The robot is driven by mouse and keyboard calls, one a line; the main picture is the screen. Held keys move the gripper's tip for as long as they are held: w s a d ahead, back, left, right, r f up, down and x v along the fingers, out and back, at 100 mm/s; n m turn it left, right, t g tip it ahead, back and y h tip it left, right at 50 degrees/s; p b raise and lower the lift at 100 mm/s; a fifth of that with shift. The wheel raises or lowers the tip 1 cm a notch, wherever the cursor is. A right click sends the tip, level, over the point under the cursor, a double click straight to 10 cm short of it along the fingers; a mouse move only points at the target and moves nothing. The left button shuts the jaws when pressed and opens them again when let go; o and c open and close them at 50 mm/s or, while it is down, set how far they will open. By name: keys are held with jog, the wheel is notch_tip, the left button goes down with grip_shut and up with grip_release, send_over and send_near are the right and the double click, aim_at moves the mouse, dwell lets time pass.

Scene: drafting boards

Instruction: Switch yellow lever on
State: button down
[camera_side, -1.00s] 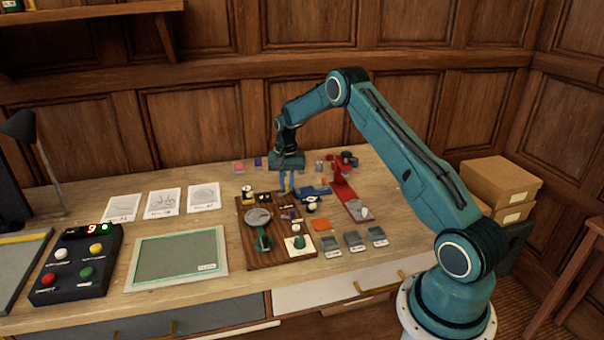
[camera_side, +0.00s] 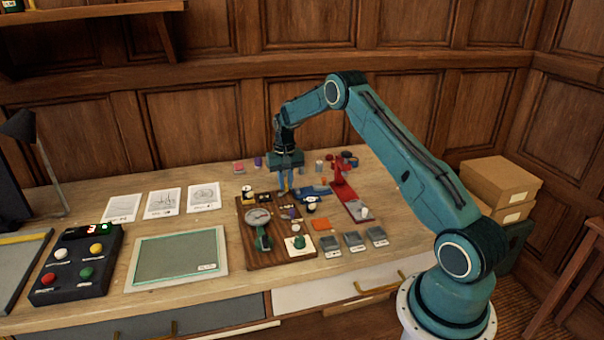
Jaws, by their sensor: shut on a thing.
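The brown wooden panel (camera_side: 253,236) lies on the desk and carries a round dial, a green-handled device and small switches. My gripper (camera_side: 285,188) points down at the panel's back right edge, with its blue fingers close together. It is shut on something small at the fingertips. A bit of yellow shows there, which looks like the yellow lever, but the fingers hide most of it. I cannot tell the lever's position from this view.
A red stand (camera_side: 342,184) and a blue tool (camera_side: 313,192) are close to the right of my gripper. Several grey blocks stand at the front right. A button box (camera_side: 75,264) and a framed green board (camera_side: 176,261) are on the left.

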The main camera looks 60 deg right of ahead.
jog(key=shift+w+r, duration=0.1)
jog(key=c, duration=1.4)
grip_release()
notch_tip(320, 180, up, 14)
jog(key=shift+f, duration=0.15)
